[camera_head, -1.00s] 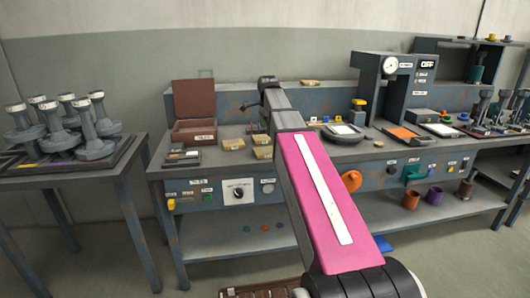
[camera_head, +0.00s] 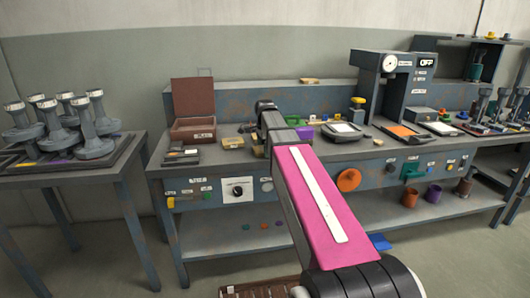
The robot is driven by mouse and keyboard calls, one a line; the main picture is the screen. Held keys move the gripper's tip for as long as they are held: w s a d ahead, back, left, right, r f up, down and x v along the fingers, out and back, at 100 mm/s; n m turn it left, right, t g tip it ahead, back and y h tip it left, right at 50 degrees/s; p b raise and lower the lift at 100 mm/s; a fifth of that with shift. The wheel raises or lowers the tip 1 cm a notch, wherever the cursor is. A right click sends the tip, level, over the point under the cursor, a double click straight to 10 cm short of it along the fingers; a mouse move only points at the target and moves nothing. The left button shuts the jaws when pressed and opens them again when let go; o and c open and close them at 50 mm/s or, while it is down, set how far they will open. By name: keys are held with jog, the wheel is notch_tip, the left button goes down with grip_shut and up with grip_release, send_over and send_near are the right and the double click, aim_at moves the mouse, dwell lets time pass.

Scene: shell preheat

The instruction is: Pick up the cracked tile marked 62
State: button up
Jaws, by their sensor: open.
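Small tan tiles lie on the bench top beside the open brown box. One tan tile (camera_head: 233,142) is in clear view. A further tan piece (camera_head: 310,81) lies on the raised back ledge. Their marks and cracks are too small to make out, so I cannot tell which one is 62. My arm reaches over the bench, its far end just right of the tiles. My gripper is hidden behind the arm.
The open brown box (camera_head: 194,128) stands left of the tiles, with a dark small tray (camera_head: 181,156) in front. A purple object (camera_head: 304,133) and a gauge stand (camera_head: 399,85) are to the right. A side table (camera_head: 62,180) holds several grey weighted stands.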

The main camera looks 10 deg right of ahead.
jog(key=c, duration=0.9)
jog(key=shift+r, duration=0.1)
jog(key=shift+c, duration=0.2)
